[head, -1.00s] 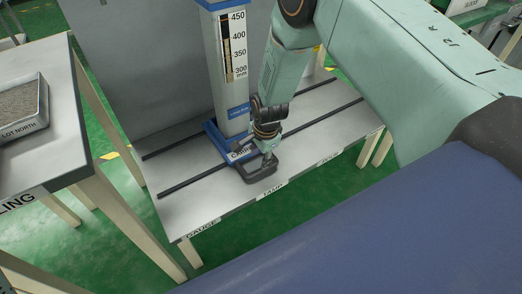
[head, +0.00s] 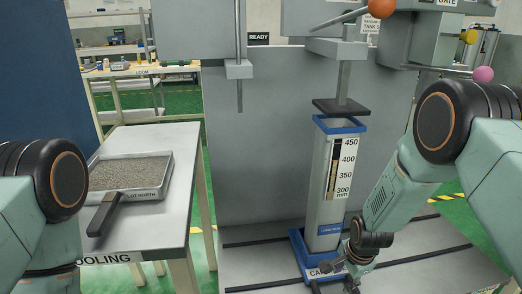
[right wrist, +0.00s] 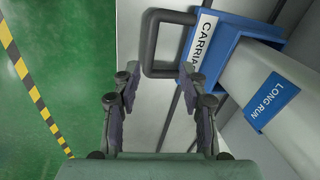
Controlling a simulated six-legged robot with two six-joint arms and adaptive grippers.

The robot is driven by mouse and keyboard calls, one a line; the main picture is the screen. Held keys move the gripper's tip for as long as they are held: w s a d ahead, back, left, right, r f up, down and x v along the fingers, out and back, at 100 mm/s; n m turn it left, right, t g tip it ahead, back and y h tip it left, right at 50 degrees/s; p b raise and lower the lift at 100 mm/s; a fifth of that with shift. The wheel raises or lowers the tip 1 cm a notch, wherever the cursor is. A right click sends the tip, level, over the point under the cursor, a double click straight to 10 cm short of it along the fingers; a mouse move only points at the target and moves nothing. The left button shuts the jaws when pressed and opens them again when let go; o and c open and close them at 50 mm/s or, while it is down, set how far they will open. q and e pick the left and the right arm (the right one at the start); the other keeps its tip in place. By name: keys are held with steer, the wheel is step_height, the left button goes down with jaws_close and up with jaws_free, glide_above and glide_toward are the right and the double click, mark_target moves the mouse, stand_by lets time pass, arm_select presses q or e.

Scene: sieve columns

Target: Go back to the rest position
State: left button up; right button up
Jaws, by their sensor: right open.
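My right gripper (head: 338,277) is low at the foot of the tall grey column (head: 327,185), in front of its blue carriage (head: 299,251). In the right wrist view its two fingers (right wrist: 161,100) are apart with nothing between them. The grey carriage handle (right wrist: 151,45) lies just beyond the fingertips; I cannot tell whether they touch it. The carriage (right wrist: 236,35) and the column marked LONG RUN (right wrist: 300,110) are on the right there. My left arm enters at the left of the head view, but its gripper is out of view.
A cooling table (head: 165,215) at the left holds a tray of grey grains (head: 120,193) with a dark handle. A dark plate (head: 341,107) hangs over the column. Orange (head: 381,8) and pink (head: 483,74) knobbed levers stick out above. Dark rails cross the bench.

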steer(key=s+a+r+n+g+p, duration=0.1)
steer(key=s+n, duration=0.4)
steer(key=s, duration=0.6)
steer(key=s+a+r+n+p, duration=0.1)
steer(key=s+n+p, duration=0.3)
steer(key=s, duration=0.8)
steer(key=s+a+r+n+g+p, duration=0.1)
steer(key=s+r+n+p, duration=0.1)
steer(key=s+n, duration=0.4)
steer(key=s+p, duration=0.1)
steer(key=s, duration=0.4)
steer(key=shift+s+a+r+g, duration=0.2)
steer(key=shift+s+r+g, duration=0.1)
steer(key=shift+r, duration=0.05)
